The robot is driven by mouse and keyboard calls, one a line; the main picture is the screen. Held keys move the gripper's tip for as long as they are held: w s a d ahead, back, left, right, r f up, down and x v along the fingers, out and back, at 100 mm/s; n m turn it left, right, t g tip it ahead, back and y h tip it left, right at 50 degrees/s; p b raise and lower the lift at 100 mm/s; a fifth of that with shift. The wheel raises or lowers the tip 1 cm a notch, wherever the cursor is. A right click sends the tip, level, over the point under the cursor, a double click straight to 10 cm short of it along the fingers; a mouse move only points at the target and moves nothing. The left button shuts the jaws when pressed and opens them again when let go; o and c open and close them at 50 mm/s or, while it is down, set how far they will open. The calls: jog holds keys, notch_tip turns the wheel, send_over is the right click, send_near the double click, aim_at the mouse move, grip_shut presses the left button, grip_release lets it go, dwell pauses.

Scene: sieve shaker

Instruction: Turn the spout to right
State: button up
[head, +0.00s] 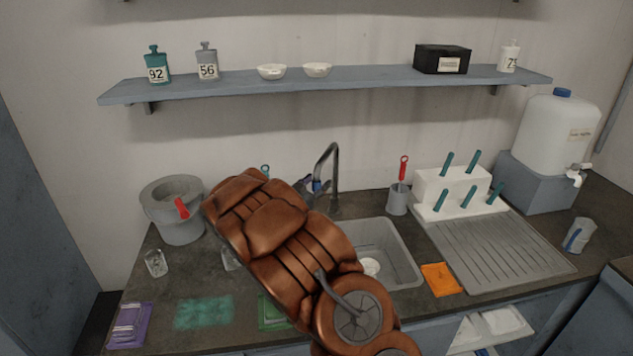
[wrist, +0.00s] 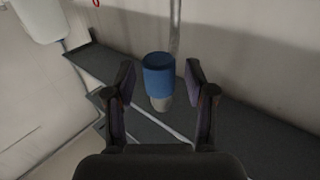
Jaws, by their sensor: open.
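The spout (head: 335,165) is a dark arched tap behind the sink (head: 401,263). Its arch bends to the left of its upright, and its lower end is near my gripper, partly hidden. In the wrist view, a blue sleeve with a grey tip (wrist: 158,82), apparently the spout's end, sits between my open fingers (wrist: 160,80). Gaps show on both sides of it, so the fingers look apart from it. In the head view my gripper (head: 312,188) is mostly hidden behind my brown arm.
A grey cup with a red-handled tool (head: 397,199) stands right of the spout. Further right are a white rack with teal pegs (head: 450,190) and a white jug (head: 553,135). A grey pot (head: 172,218) stands left. A shelf (head: 330,85) runs above.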

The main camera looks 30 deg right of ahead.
jog(key=shift+d, duration=0.15)
grip_shut()
dwell(0.4)
